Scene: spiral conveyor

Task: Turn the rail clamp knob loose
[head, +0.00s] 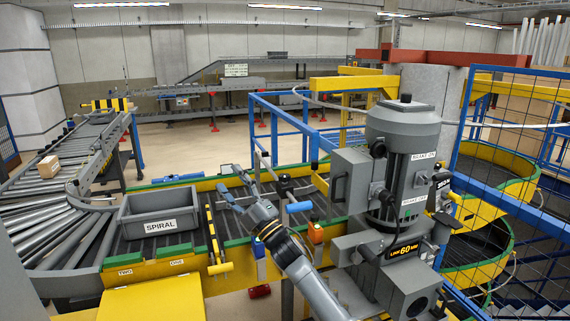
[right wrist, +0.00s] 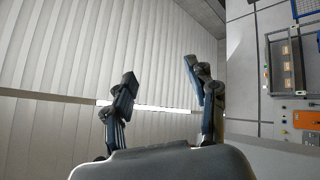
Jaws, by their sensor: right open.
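My right gripper (head: 231,184) is in the head view above the dark conveyor belt, its fingers apart and empty. In the right wrist view the open fingers (right wrist: 160,80) have nothing between them, with only a pale ribbed surface and a light strip behind. I cannot tell for certain which part is the rail clamp knob. A dark knob-like part (head: 284,180) stands on a rail across the belt, right of the gripper and apart from it. An orange block (head: 316,233) sits at the belt's near edge, right of my forearm. My left gripper is not in view.
A grey tote marked SPIRAL (head: 160,216) sits on the belt at left. A yellow guide bar (head: 211,233) crosses the belt beside it. A large grey motor unit (head: 403,160) stands close on the right, with blue mesh fencing (head: 505,110) beyond.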

